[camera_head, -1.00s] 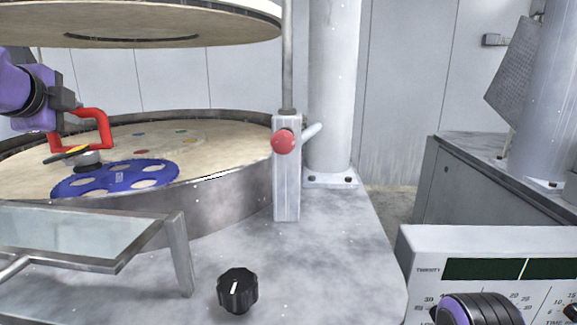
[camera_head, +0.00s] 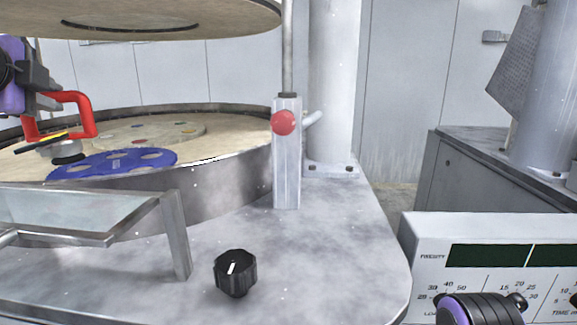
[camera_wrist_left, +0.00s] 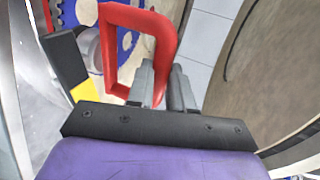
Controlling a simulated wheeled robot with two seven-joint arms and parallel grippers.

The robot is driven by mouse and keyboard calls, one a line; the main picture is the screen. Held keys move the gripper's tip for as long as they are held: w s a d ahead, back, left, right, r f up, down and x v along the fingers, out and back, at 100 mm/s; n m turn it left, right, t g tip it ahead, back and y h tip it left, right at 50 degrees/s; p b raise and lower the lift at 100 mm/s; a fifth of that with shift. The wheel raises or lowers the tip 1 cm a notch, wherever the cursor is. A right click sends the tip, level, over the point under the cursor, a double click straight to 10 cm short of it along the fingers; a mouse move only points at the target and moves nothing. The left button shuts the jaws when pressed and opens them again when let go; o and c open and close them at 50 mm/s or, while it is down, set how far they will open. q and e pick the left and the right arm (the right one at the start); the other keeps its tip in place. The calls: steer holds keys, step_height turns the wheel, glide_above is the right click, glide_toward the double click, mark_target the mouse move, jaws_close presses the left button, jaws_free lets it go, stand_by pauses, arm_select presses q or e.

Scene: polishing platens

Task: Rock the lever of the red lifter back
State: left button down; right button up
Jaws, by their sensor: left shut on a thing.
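The red lifter (camera_head: 90,116) has a red loop handle, a dark round cup (camera_head: 68,152) below and a black lever (camera_head: 46,141) with a yellow part. My left gripper (camera_head: 50,102) is shut on the handle. In the left wrist view its grey fingers (camera_wrist_left: 162,74) close at the side of the red loop (camera_wrist_left: 116,14). The lever (camera_wrist_left: 64,64) runs beside the loop, its yellow part (camera_wrist_left: 85,91) towards the gripper. The cup appears over the far left edge of a blue holed disc (camera_head: 115,162); I cannot tell whether they touch.
The blue disc lies on the round lower platen (camera_head: 225,150). The upper platen (camera_head: 235,22) hangs above. A metal post with a red ball (camera_head: 283,122), a glass-topped frame (camera_head: 178,235) and a black knob (camera_head: 236,272) stand nearer. A control panel (camera_head: 425,240) is at right.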

arm_select(q)
steer(key=s+d+b, duration=0.3)
steer(key=s+b, duration=0.3)
steer(key=s, duration=0.8)
steer(key=shift+s+d+b, duration=0.2)
steer(key=shift+s+b, duration=0.15)
steer(key=shift+s, duration=0.05)
stand_by(1.2)
stand_by(0.3)
